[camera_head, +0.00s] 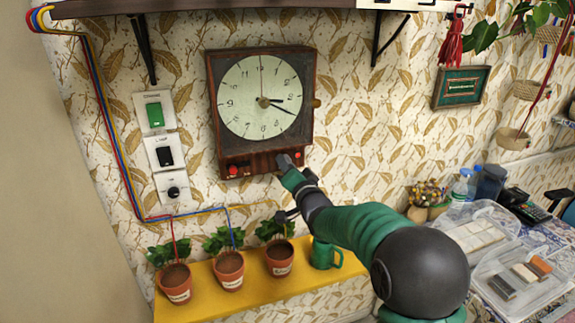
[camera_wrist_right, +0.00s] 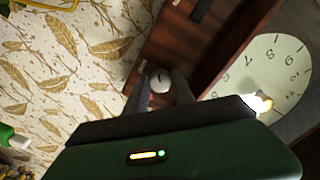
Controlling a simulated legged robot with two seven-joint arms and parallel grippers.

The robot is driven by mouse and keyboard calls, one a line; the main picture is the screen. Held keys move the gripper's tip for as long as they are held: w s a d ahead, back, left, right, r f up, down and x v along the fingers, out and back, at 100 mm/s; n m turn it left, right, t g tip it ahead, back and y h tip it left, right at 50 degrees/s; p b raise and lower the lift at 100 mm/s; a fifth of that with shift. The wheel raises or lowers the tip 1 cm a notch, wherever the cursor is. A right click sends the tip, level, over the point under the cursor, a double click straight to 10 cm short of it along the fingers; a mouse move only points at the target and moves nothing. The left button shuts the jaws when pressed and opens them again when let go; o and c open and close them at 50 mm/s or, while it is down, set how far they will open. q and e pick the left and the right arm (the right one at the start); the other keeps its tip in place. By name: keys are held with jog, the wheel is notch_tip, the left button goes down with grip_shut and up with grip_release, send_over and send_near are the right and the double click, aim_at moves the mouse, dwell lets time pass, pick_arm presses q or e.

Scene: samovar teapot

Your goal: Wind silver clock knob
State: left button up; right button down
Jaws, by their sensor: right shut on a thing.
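A wooden wall clock (camera_head: 212,105) with a pale round dial hangs on the wall in the head view; its dial also shows at the right of the right wrist view (camera_wrist_right: 272,72). My right gripper (camera_head: 287,163) reaches the lower panel of the clock, between red knobs or lights. In the right wrist view the silver knob (camera_wrist_right: 160,77) sits between the fingertips of my right gripper (camera_wrist_right: 160,88), which is shut on it. In the head view the gripper hides the knob. My left gripper is not in view.
Three potted plants (camera_head: 229,265) and a green mug (camera_head: 321,254) stand on a yellow shelf (camera_head: 250,300) below the clock. Wall switches (camera_head: 156,113) are left of it. Clear trays (camera_head: 510,285) stand at the right.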

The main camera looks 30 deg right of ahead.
jog(key=m+p, duration=0.9)
jog(key=m, duration=1.5)
jog(key=shift+p, duration=0.4)
jog(key=shift+m, duration=0.3)
jog(key=c, duration=1.3)
grip_release()
jog(key=shift+c, duration=0.2)
jog(key=shift+o, duration=1.3)
jog(key=shift+w+d, duration=0.1)
jog(key=shift+d, duration=0.05)
